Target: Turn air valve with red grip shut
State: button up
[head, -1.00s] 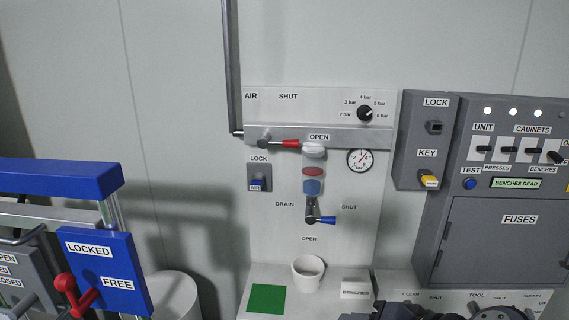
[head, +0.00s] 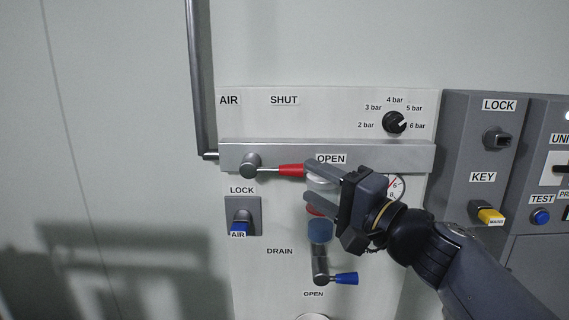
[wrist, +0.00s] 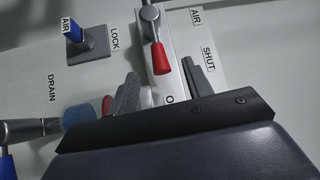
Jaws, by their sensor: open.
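The air valve (head: 250,166) sits on the left of the grey manifold bar, and its lever with a red grip (head: 291,170) points right toward the OPEN label. The SHUT label (head: 284,100) is above. My gripper (head: 306,182) is open just right of the red grip, its fingertips near the grip's end. In the wrist view the red grip (wrist: 161,59) lies between the two spread fingers (wrist: 162,83), with no clear contact on either side. The gripper hides part of the filter bowls and the gauge.
Below is a drain valve with a blue grip (head: 346,279). A LOCK plate with a blue AIR key (head: 239,228) sits lower left. A regulator knob (head: 394,122) is upper right, and a grey key box (head: 483,160) stands at the right.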

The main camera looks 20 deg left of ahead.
aim_at(293, 172)
jog(key=p+x, duration=0.2)
jog(key=x, duration=0.6)
jog(key=shift+w+a, duration=0.1)
jog(key=shift+a, duration=0.1)
jog(key=shift+c, duration=0.5)
grip_shut()
